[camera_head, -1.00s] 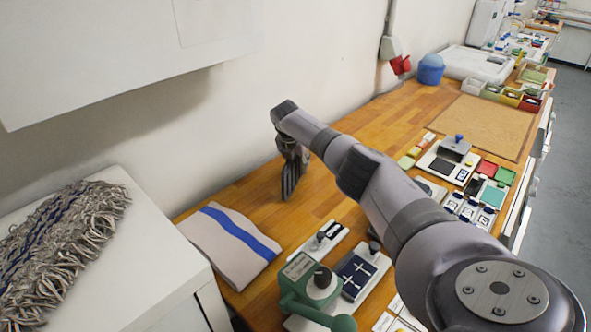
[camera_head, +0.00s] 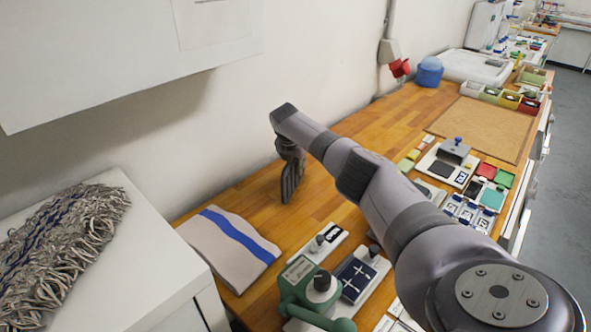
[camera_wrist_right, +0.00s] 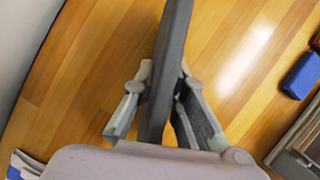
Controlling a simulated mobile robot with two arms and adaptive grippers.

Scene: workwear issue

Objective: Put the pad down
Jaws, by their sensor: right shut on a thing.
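The pad is a flat dark grey slab. In the right wrist view the pad (camera_wrist_right: 172,60) is seen edge-on between the two fingers of my right gripper (camera_wrist_right: 160,112), which is shut on it. In the head view the right gripper (camera_head: 288,150) is over the wooden bench (camera_head: 325,195) near the wall, and the pad (camera_head: 291,184) hangs below it, roughly upright. I cannot tell whether the pad's lower edge touches the bench. My left gripper is not in view.
A folded cloth with a blue stripe (camera_head: 225,250) lies left of the gripper. A green device (camera_head: 305,290) and stamps stand in front. Ink pads (camera_head: 492,197) and a brown board (camera_head: 483,125) lie to the right. Bare wood surrounds the gripper.

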